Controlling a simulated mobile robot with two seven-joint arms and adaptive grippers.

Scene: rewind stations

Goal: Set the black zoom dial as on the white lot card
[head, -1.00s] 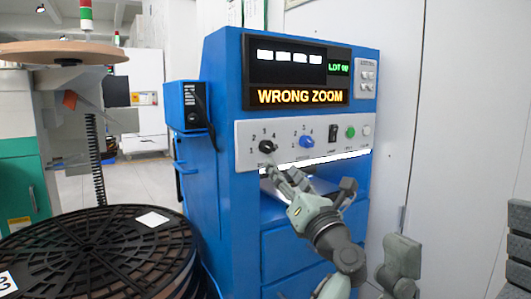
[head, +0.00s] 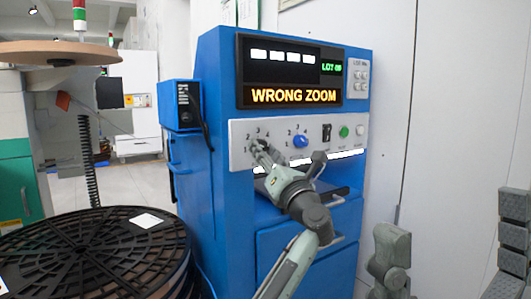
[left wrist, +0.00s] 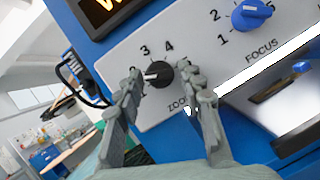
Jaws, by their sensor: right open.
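The black zoom dial (left wrist: 158,74) is on the pale front panel, with numbers around it. Its white mark points left, towards the side where a fingertip covers part of the scale. My left gripper (left wrist: 162,80) is open, with one fingertip on each side of the dial; I cannot tell if they touch it. In the head view, my left gripper (head: 261,150) hides most of the dial. A white card (head: 147,220) lies on the black reel; its writing is not readable.
The blue focus dial (head: 300,141) is right of the zoom dial, with a black switch (head: 327,133) and a green button (head: 344,131) beyond. The screen (head: 292,71) reads WRONG ZOOM. A ledge juts out below the panel. A blue side box (head: 180,105) hangs left.

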